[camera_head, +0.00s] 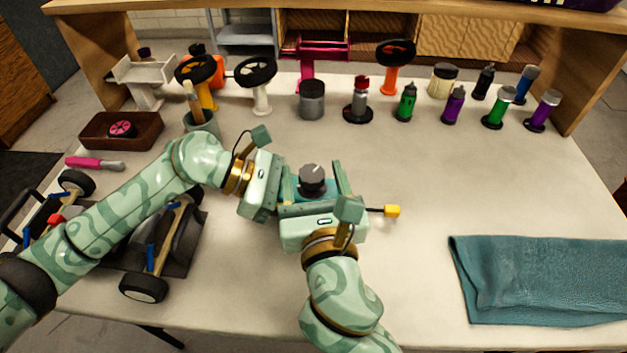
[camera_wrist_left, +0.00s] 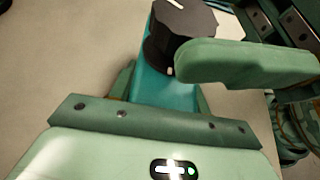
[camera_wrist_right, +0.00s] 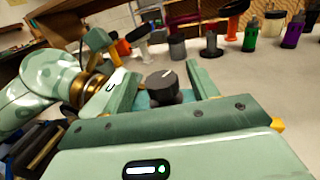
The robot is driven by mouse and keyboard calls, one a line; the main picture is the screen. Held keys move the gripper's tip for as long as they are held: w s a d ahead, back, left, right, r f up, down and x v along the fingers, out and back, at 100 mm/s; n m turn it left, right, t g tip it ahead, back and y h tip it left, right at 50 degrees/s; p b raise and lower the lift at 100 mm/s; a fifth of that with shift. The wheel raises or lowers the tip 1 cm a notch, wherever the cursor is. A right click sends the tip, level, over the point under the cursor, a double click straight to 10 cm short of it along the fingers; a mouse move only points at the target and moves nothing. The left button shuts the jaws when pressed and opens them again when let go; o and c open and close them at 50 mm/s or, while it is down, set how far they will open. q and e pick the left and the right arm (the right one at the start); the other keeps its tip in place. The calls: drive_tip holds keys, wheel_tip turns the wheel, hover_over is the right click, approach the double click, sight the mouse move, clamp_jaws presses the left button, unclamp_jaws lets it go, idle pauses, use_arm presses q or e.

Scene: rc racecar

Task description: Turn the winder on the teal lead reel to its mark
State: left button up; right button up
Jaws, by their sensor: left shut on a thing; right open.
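The teal lead reel (camera_head: 289,187) stands on the table between my two grippers. Its dark round winder (camera_head: 312,181) is on top, with a white line on its upper face; the winder also shows in the left wrist view (camera_wrist_left: 183,22). My left gripper (camera_head: 283,196) comes from the left and is shut on the reel's teal body (camera_wrist_left: 163,88). My right gripper (camera_head: 318,187) is open, and in the right wrist view its fingers stand either side of the winder (camera_wrist_right: 163,86), with no clear grip on it.
A yellow plug (camera_head: 392,211) on a dark lead sticks out right of my right gripper. A folded teal cloth (camera_head: 545,280) lies at the right. A car chassis (camera_head: 180,240) lies at the left under my left arm. Bottles and stands line the back; the middle right is clear.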

sight(314, 180)
wheel_tip(314, 180, up, 9)
drive_tip(key=shift+f, duration=0.1)
idle(0.3)
